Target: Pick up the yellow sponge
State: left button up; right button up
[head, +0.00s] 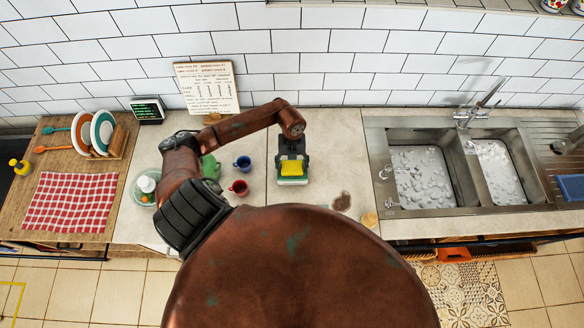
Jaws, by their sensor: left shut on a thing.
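The yellow sponge (291,168) is in the middle of the head view, over the counter between the mugs and the sink. My left gripper (291,158) reaches down from above and is shut on the sponge. A small green and white thing (292,182) shows just below the sponge; I cannot tell whether the two touch. The fingertips are small and partly hidden. My right gripper is not in view.
A blue mug (243,163) and a red mug (239,187) stand left of the sponge. The double sink (460,170) is to the right. A plate rack (116,142) and a checked cloth (72,202) are far left.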

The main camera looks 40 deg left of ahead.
pick_arm(q)
jog(key=shift+w, duration=0.15)
jog(key=shift+w+r, duration=0.1)
jog(key=shift+r, duration=0.05)
jog(key=shift+r+b, duration=0.35)
jog(key=shift+b, duration=0.1)
jog(key=s+d+r+b, duration=0.4)
jog(key=s+d+r, duration=0.4)
jog(key=d+r, duration=0.3)
jog(key=shift+d+r, duration=0.3)
jog(key=shift+r, duration=0.15)
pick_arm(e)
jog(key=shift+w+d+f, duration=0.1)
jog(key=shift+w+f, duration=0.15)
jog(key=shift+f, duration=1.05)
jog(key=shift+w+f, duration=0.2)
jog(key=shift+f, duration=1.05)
pick_arm(q)
jog(key=shift+s, duration=0.1)
